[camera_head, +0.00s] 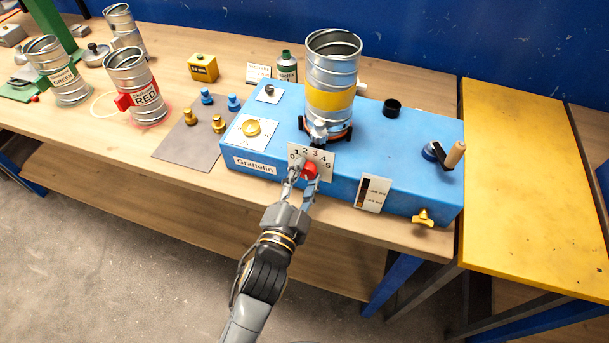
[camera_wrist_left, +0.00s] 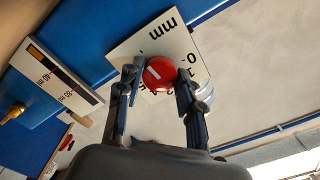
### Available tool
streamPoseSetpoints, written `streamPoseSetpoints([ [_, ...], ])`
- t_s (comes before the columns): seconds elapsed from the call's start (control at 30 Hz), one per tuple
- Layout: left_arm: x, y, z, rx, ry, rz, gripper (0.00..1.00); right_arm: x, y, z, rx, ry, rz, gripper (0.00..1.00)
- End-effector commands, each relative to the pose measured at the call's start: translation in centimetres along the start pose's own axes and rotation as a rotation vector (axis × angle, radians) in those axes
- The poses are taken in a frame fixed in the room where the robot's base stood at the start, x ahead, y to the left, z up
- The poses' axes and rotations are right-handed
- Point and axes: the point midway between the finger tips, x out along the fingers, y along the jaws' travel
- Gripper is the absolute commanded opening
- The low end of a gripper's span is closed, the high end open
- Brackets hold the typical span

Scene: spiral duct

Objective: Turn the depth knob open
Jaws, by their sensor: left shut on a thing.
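The depth knob (camera_head: 311,170) is a red round knob on the front of the blue machine (camera_head: 240,180), in front of a white numbered dial plate (camera_head: 325,160). My left gripper (camera_head: 303,176) is shut on the knob, one finger on each side. In the left wrist view the knob (camera_wrist_left: 159,73) shows a pale line on its face and sits between the two fingertips (camera_wrist_left: 158,82). The fingers hide part of the dial numbers. My right gripper is not in view.
A spiral duct with a yellow band (camera_head: 331,98) stands on the machine. A crank handle (camera_head: 454,154) and a brass wing knob (camera_head: 423,217) are at its right. Labelled ducts (camera_head: 136,90) stand at the left. A yellow table (camera_head: 530,180) is at the right.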

Motion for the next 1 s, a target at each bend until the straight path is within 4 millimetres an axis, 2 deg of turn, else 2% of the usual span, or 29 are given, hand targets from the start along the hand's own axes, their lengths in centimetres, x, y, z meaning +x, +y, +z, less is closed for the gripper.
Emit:
streamPoseSetpoints([
  [0.17,0.0,0.1,0.1,0.001,-0.001,0.001,0.05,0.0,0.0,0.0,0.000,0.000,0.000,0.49],
  [0.2,0.0,0.1,0.1,0.001,-0.001,0.001,0.39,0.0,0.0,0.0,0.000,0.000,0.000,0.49],
  [0.3,0.0,0.1,0.1,0.002,-0.001,0.001,0.59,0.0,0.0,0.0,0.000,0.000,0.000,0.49],
  [0.67,-0.3,0.1,0.1,0.002,-0.001,0.001,0.60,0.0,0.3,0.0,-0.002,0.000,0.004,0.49],
  [0.77,-1.3,0.2,0.1,0.002,-0.003,0.004,0.60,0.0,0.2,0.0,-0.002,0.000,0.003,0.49],
  [1.0,-6.2,0.2,0.1,0.001,-0.005,0.005,0.60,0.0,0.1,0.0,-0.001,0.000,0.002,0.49],
])
